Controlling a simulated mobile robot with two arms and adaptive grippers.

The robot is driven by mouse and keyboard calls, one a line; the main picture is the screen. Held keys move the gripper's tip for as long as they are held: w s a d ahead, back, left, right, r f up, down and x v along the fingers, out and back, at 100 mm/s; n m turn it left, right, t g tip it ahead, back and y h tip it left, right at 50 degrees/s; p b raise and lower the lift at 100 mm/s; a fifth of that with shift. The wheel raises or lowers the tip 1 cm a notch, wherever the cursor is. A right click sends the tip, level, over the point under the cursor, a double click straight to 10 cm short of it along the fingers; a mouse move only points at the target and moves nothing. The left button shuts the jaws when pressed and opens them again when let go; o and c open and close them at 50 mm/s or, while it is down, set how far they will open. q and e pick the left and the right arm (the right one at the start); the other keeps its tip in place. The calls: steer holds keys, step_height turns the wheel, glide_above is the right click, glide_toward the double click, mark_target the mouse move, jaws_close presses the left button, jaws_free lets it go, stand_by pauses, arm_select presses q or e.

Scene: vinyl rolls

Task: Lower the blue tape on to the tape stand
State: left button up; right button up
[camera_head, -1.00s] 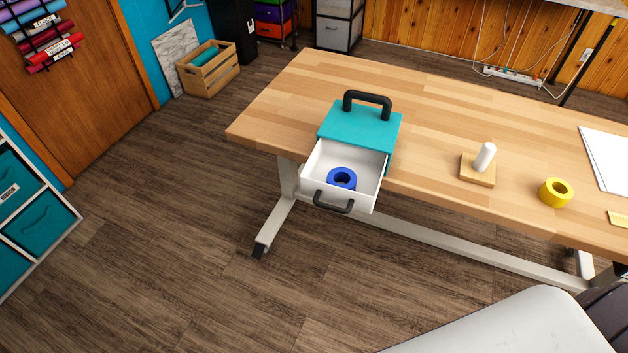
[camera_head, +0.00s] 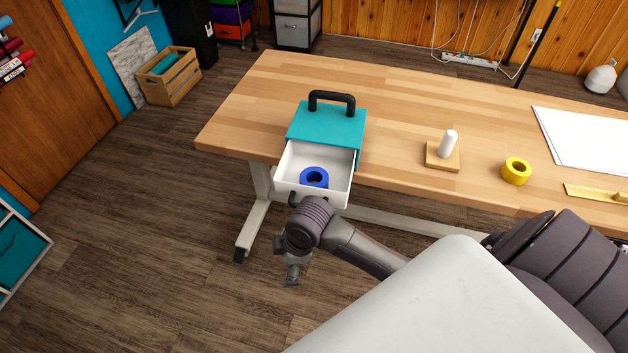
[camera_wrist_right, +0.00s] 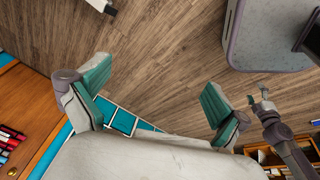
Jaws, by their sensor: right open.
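The blue tape (camera_head: 314,177) is a ring lying in the pulled-out white drawer (camera_head: 284,180) of a teal box (camera_head: 325,124) on the table. The tape stand (camera_head: 442,157), a square wooden base with an upright white peg, is bare to the right of the box. My right gripper (camera_head: 291,281) hangs below and in front of the drawer, apart from it. In the right wrist view its teal-padded fingers (camera_wrist_right: 155,88) are wide apart with nothing between them. My left gripper (camera_wrist_right: 259,97) shows small at the right of that view, its fingers apart and empty.
A yellow tape (camera_head: 516,171) lies right of the stand on the wooden table (camera_head: 400,95). White sheets (camera_head: 585,145) and a yellow ruler (camera_head: 590,193) lie farther right. The drawer sticks out past the table's front edge.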

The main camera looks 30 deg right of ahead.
mark_target(288, 203)
steer(key=w+d+r+n, duration=0.1)
steer(key=w+r+n, duration=0.1)
steer(key=r+n, duration=0.1)
steer(key=w+d+r+n+h, duration=0.1)
steer(key=w+d+r+n, duration=0.1)
steer(key=w+r+n, duration=0.1)
steer(key=w+d+r+n+g, duration=0.1)
steer(key=w+d+r+n, duration=0.1)
steer(key=r, duration=0.2)
steer(key=shift+w+d+n, duration=0.15)
steer(key=shift+d+n, duration=0.1)
steer(key=shift+n, duration=0.15)
steer(key=w+d+r+n+g+h, duration=0.15)
steer(key=w+d+r+n, duration=0.35)
steer(key=d+r, duration=0.6)
step_height(288, 203, down, 8)
steer(key=shift+s+r+p, duration=0.15)
steer(key=shift+p, duration=0.2)
steer(key=shift+s+a+f+p, duration=0.1)
steer(key=shift+a+f+p, duration=0.15)
steer(key=shift+f, duration=1.15)
steer(key=shift+a+f+p, duration=0.1)
steer(key=shift+f+p, duration=0.1)
steer(key=shift+f, duration=1.15)
steer(key=shift+c, duration=0.3)
steer(key=c, duration=1.1)
